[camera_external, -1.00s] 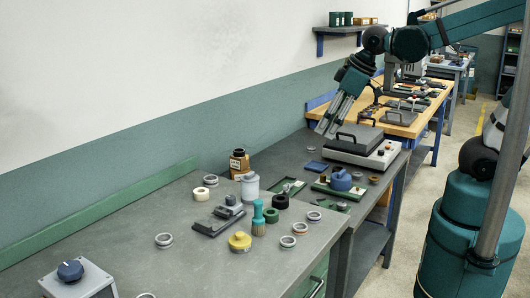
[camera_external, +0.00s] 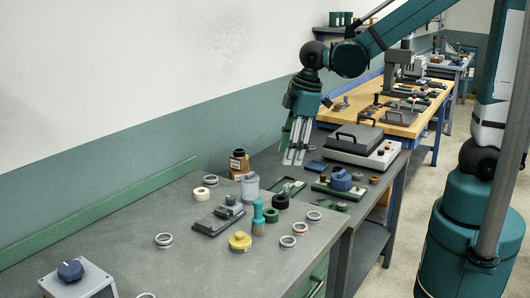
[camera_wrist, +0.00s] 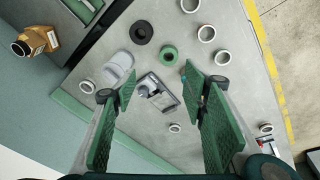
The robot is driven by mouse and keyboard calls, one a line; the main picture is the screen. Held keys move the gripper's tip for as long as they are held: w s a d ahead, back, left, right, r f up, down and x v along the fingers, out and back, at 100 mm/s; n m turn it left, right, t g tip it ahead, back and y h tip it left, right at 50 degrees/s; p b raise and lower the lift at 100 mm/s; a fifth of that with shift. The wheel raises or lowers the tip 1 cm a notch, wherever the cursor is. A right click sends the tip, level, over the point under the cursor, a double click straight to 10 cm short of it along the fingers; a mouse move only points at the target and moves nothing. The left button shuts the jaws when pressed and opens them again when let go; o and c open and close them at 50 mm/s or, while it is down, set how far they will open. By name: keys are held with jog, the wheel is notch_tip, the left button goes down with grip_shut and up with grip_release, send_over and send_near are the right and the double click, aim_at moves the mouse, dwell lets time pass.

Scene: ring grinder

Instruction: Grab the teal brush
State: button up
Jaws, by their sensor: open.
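The teal brush (camera_external: 258,216) stands upright on the near grey bench in the external view, tan bristles down.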

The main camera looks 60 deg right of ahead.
aim_at(258, 201)
jog(key=w+a+f+n, duration=0.1)
jog(key=a+f+n, duration=0.1)
jog(key=a+f, duration=0.2)
jog(key=w+a+f+n+g, duration=0.1)
jog(key=a+f+n, duration=0.1)
jog(key=a+f, duration=0.2)
jog(key=w+a+f+n+g, duration=0.1)
jog(key=a+f, duration=0.3)
jog(key=shift+a+f+n+h, duration=0.3)
jog(key=shift+a+n+h, duration=0.05)
jog(key=shift+n+h, duration=0.05)
jog(key=shift+s, duration=0.1)
jog(key=shift+f, duration=0.1)
jog(key=shift+f, duration=1.25)
jog(key=shift+f, duration=0.15)
jog(key=shift+f, duration=2.45)
jog(key=c, duration=1.1)
